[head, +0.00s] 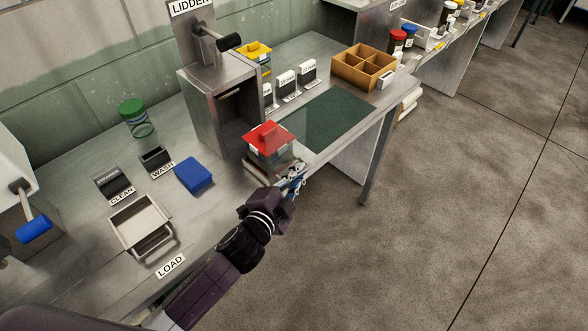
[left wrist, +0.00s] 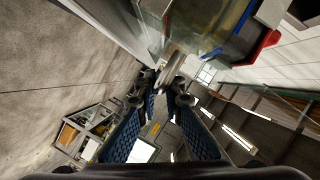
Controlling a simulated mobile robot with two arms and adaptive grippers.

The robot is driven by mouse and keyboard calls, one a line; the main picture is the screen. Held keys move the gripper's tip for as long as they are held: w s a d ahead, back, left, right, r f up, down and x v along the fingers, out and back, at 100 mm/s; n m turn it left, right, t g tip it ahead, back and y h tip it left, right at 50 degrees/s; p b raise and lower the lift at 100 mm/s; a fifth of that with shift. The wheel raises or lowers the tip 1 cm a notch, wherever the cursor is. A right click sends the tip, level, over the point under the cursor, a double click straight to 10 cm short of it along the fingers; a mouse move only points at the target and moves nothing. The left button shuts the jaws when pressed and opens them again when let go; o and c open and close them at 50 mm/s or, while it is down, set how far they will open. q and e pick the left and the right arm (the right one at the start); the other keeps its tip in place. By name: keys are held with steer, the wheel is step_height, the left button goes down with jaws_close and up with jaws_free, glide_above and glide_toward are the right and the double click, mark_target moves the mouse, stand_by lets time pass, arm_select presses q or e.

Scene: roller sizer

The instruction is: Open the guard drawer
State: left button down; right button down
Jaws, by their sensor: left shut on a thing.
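The guard drawer (head: 258,172) appears to be the pale tray-like part in front of the grey machine labelled LIDDER (head: 215,115). A clear container with a red lid (head: 268,136) stands on it. My left gripper (head: 295,182) is at the drawer's front right, beside and below the container. In the left wrist view, its blue-padded fingers (left wrist: 157,88) close on a grey bar-like handle (left wrist: 173,65). The container's clear wall and red rim (left wrist: 262,45) are just above the fingers. The fingers partly hide the handle, and the container hides much of the drawer. My right gripper is not in view.
A dark green mat (head: 328,119) and a wooden divided box (head: 345,67) are to the right. The floor in front is clear.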

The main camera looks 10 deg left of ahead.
arm_select(q)
steer(key=c, duration=2.3)
jaws_free()
steer(key=shift+s, duration=0.15)
steer(key=v, duration=1.2)
